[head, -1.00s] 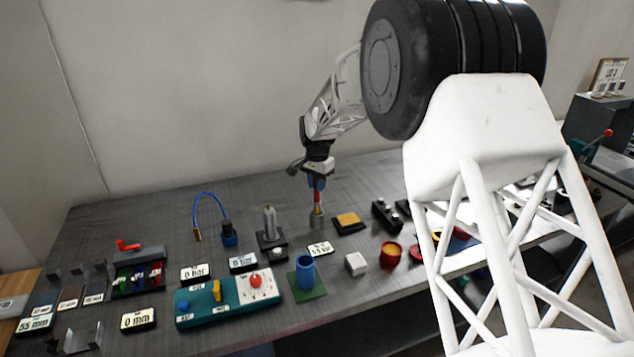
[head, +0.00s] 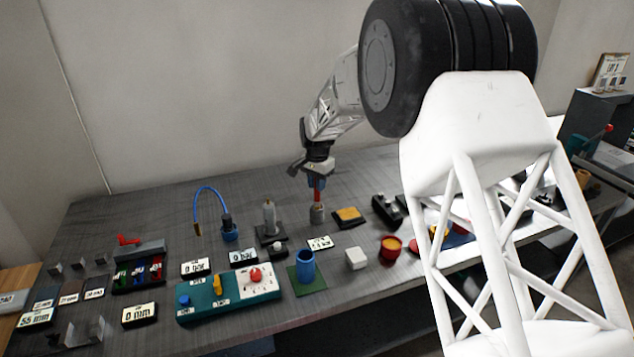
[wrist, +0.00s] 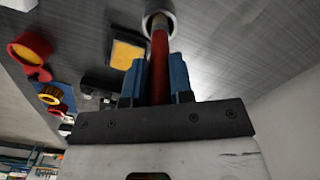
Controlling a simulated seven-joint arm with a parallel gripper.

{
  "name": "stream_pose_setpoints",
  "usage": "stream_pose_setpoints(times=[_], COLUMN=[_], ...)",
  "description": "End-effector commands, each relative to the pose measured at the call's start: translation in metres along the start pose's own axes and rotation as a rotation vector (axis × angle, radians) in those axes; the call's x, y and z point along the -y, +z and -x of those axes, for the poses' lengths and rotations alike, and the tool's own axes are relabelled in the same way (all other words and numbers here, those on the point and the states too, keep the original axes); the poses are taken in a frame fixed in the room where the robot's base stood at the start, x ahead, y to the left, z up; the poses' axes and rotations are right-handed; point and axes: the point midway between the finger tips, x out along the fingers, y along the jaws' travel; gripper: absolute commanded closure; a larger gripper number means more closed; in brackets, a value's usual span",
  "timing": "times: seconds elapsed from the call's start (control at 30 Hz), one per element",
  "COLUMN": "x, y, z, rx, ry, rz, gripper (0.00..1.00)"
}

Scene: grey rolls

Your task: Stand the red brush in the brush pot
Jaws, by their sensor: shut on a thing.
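My gripper (head: 317,183) is shut on the red brush (head: 317,195), which is upright and points down. In the wrist view, the red brush (wrist: 160,65) runs between the two blue fingers (wrist: 154,80). Its lower, paler end meets a small grey cylinder (head: 317,214) on the table. In the wrist view, the grey cylinder (wrist: 158,8) has a round rim, and the brush end overlaps its opening. I cannot tell how deep the end is inside. A blue cup (head: 305,267) stands on a green mat in front. Which of these is the brush pot is not marked.
A metal post on a dark base (head: 269,222) is at left. A white cube (head: 356,258) and red cup (head: 391,249) are nearer. The back of the table is clear.

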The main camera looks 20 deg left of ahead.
Motion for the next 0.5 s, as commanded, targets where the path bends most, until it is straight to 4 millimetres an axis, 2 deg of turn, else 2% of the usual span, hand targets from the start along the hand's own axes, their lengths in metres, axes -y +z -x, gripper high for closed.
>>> stream_pose_setpoints(times=[0.5], x=[0.0], y=[0.0], z=[-0.011], rx=[0.001], ry=[0.001], rz=[0.0], gripper=[1.0])
